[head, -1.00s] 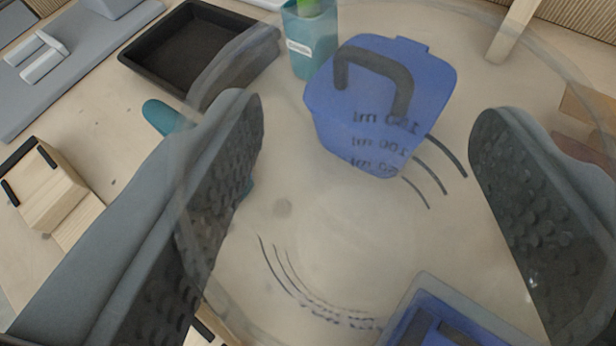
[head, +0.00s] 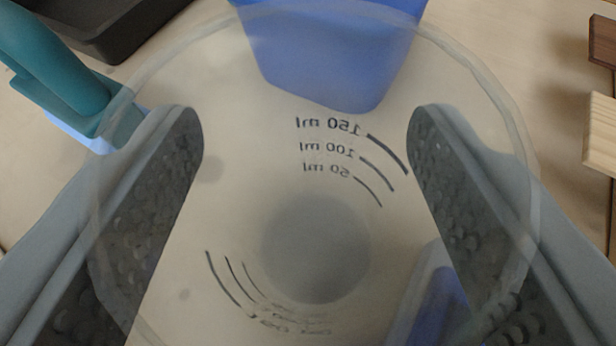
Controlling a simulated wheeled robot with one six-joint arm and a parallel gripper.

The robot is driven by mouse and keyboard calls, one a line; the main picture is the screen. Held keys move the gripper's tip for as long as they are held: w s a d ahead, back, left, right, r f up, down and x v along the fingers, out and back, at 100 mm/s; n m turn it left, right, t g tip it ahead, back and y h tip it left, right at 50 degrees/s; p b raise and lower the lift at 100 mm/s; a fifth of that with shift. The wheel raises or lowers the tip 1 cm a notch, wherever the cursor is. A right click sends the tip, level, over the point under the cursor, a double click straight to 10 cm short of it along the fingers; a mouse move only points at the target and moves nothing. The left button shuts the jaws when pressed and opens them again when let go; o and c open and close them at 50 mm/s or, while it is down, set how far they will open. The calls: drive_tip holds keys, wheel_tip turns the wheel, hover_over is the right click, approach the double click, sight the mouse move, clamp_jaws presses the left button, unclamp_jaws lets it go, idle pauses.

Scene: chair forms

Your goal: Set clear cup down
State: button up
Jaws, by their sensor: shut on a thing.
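The clear cup (head: 310,150) fills the middle of the head view. It is see-through, with a wide round rim and dark measuring marks for 50, 100 and 150 ml. My gripper (head: 305,125) is shut on the cup, one dark studded finger at its left and one at its right. Through the cup I see pale wood surface and a round grey patch at its bottom. I cannot tell whether the base touches the surface.
A blue container (head: 330,50) stands just beyond the cup. A teal-handled tool (head: 60,70) lies at the upper left, near a black tray (head: 115,22). A clear-edged blue box (head: 435,300) shows at the lower right. Wooden pieces (head: 601,130) are at the right edge.

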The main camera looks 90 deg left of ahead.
drive_tip(key=shift+f, duration=0.1)
drive_tip(key=o, duration=0.7)
drive_tip(key=shift+o, duration=0.2)
drive_tip(key=shift+d+r, duration=0.2)
drive_tip(key=v, duration=1.1)
drive_tip(key=shift+d, duration=0.25)
drive_tip(key=shift+s+r, duration=0.1)
drive_tip(key=shift+s, duration=0.05)
